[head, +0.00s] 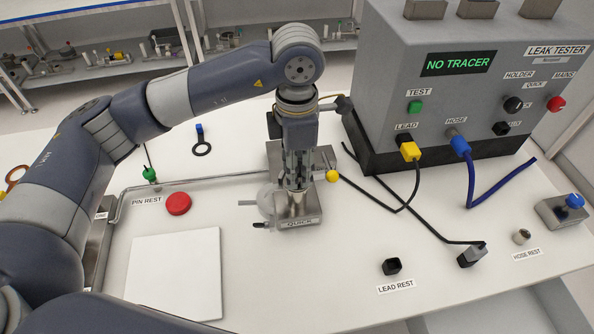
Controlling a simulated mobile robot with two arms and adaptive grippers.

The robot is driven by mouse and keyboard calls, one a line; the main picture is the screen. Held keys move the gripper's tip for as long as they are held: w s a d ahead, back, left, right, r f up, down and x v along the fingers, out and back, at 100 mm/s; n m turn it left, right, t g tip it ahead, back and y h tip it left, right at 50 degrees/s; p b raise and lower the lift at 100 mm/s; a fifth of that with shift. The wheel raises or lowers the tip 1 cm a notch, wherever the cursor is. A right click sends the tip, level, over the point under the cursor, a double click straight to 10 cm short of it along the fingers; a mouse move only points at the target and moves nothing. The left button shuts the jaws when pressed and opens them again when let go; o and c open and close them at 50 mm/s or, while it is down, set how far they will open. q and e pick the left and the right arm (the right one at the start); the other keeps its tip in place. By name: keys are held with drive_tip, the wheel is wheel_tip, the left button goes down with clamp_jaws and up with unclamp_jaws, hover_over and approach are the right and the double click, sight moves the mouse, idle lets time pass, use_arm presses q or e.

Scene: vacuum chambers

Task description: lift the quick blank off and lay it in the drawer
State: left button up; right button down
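My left gripper (297,183) points straight down over the metal block labelled QUICK (299,222), with its fingertips at or just above the block's top. The quick blank itself cannot be made out; the fingers cover that spot, so I cannot tell whether they are open or shut on it. A pale round part with a small handle (266,199) sits just left of the fingers. No drawer can be clearly identified; a metal-walled tray or recess (97,243) shows at the left, partly hidden by my arm. My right gripper is not in view.
The leak tester (470,75) stands at the back right, reading NO TRACER. Yellow-plugged and blue-plugged cables (414,195) run from it over the table's right side.

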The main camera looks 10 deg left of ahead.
use_arm(q)
clamp_jaws()
drive_tip(key=shift+r, duration=0.1)
